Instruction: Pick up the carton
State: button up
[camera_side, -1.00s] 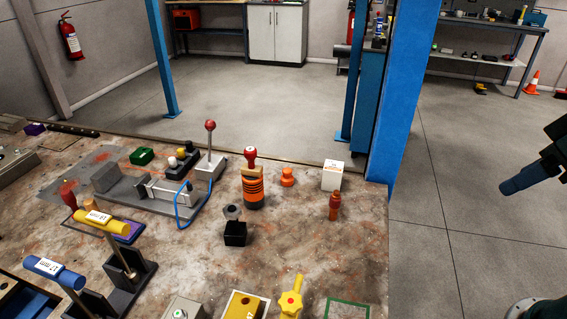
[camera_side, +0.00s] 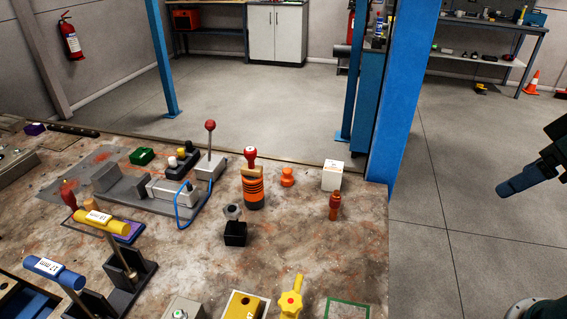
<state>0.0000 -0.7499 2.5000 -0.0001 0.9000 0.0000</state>
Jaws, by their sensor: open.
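The carton (camera_side: 332,178) is a small white box with faint red print on its top. It stands upright near the back right corner of the worktable (camera_side: 310,240), close to the blue column, with nothing touching it that I can see. Parts of my own arm show at the right edge, beyond the table and well apart from the carton. No jaws can be made out there, so my gripper is not in view.
An orange knob (camera_side: 287,177) stands left of the carton and a red-brown peg (camera_side: 334,206) just in front. An orange-and-black cylinder (camera_side: 253,192) stands farther left. The blue column (camera_side: 401,100) rises close behind, to the right. Bare tabletop lies in front of the peg.

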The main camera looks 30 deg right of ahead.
jog(key=shift+w, duration=0.1)
jog(key=n+g+y, duration=0.2)
jog(key=n+y, duration=0.1)
jog(key=n, duration=0.6)
send_over(334, 166)
jog(key=s+d, duration=0.1)
jog(key=s, duration=0.1)
jog(key=f, duration=1.5)
jog(key=shift+d+f, duration=0.2)
jog(key=shift+f, duration=0.1)
jog(key=shift+w+f, duration=0.35)
jog(key=shift+f, duration=0.1)
jog(key=shift+x, duration=1.2)
jog(key=shift+f, duration=0.1)
